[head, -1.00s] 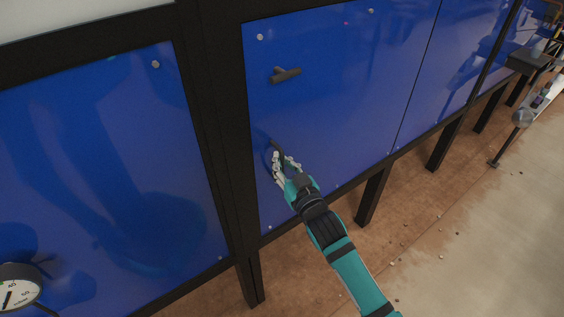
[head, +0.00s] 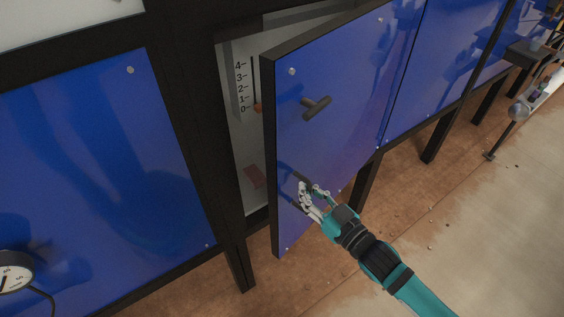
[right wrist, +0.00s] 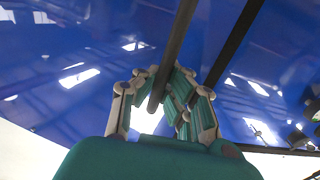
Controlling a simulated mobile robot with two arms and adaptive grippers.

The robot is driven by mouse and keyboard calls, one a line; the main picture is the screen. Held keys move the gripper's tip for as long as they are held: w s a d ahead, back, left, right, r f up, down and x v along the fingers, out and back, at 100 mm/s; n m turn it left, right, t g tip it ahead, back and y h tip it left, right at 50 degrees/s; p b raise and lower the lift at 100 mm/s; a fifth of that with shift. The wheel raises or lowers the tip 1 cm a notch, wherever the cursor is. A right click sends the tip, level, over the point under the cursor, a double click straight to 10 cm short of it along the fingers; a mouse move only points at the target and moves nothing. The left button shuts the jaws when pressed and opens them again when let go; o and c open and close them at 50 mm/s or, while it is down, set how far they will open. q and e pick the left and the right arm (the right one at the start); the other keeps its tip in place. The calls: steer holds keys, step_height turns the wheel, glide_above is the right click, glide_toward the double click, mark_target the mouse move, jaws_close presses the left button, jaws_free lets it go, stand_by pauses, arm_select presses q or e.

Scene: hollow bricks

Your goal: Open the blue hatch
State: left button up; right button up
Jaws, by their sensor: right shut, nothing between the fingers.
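The blue hatch (head: 345,125) stands partly open in the head view, its left edge swung out from the dark frame and its right side still at the frame. A dark T-shaped handle (head: 317,107) sits on its upper left part. My right gripper (head: 304,188) is at the hatch's lower left front, fingers shut with nothing held. In the right wrist view a dark bar (right wrist: 176,50) runs close by the fingers of my right gripper (right wrist: 172,84); whether they touch it is unclear. My left gripper is out of view.
Behind the hatch a pale cabinet interior (head: 240,140) shows a scale numbered 0 to 4 and a reddish patch. A blue panel (head: 100,180) is at left, with a round gauge (head: 14,272) below. Dark legs stand under the cabinet.

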steer(key=o, duration=0.4)
steer(key=shift+s+d, duration=0.15)
steer(key=shift+d, duration=0.35)
steer(key=shift+o, duration=1.3)
steer(key=shift+a, duration=0.5)
steer(key=shift+w+a, duration=0.35)
steer(key=shift+a, duration=0.3)
steer(key=shift+d, duration=0.15)
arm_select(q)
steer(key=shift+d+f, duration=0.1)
arm_select(e)
steer(key=v, duration=1.2)
steer(key=shift+s+a+r, duration=0.1)
steer(key=shift+a, duration=0.15)
